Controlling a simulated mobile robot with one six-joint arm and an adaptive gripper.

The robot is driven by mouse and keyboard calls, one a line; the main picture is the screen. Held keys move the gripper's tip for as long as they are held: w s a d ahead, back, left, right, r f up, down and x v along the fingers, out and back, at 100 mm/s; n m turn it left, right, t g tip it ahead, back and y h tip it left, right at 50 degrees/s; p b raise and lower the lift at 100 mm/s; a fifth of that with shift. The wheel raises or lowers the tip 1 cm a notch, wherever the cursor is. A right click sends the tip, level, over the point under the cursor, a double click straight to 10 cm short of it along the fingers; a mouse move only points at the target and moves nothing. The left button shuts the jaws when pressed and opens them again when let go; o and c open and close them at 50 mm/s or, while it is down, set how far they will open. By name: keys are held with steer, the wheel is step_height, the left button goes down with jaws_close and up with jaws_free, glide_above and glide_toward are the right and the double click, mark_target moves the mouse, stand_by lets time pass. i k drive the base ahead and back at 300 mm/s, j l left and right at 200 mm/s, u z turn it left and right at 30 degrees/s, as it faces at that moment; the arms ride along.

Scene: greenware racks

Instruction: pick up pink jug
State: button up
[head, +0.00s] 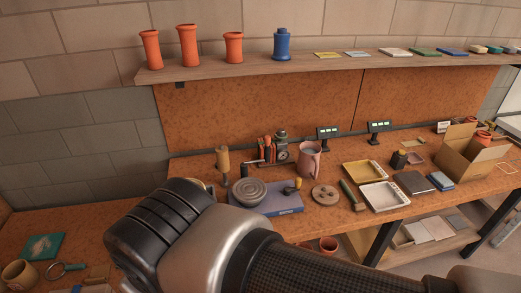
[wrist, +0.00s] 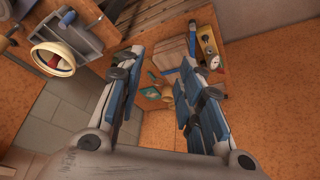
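The pink jug (head: 309,160) stands upright on the orange-brown workbench in the head view, near the back and right of the picture's middle. Its handle faces right. I cannot make it out in the wrist view. My gripper (wrist: 160,60) shows in the wrist view with its two fingers spread apart and nothing between them. In the head view my arm crosses the foreground and the gripper's fingers are hidden. The jug is beyond my arm, apart from it.
A scale (head: 283,152) stands left of the jug, and a round grey disc (head: 248,191) in front left. A brown lidded piece (head: 325,195) lies in front. Trays (head: 380,196) and a cardboard box (head: 470,160) are to the right. A shelf (head: 340,67) with orange vases runs above.

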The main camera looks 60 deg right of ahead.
mark_target(308, 165)
steer(key=z, duration=2.4)
steer(key=i+l, duration=0.25)
steer(key=i+l+u, duration=0.15)
steer(key=l, duration=0.3)
steer(key=i+l, duration=0.3)
steer(key=i+l+u, duration=0.1)
steer(key=i+l, duration=0.15)
steer(key=l, duration=0.2)
steer(key=i+l, duration=0.2)
steer(key=l, duration=0.2)
steer(key=u, duration=0.05)
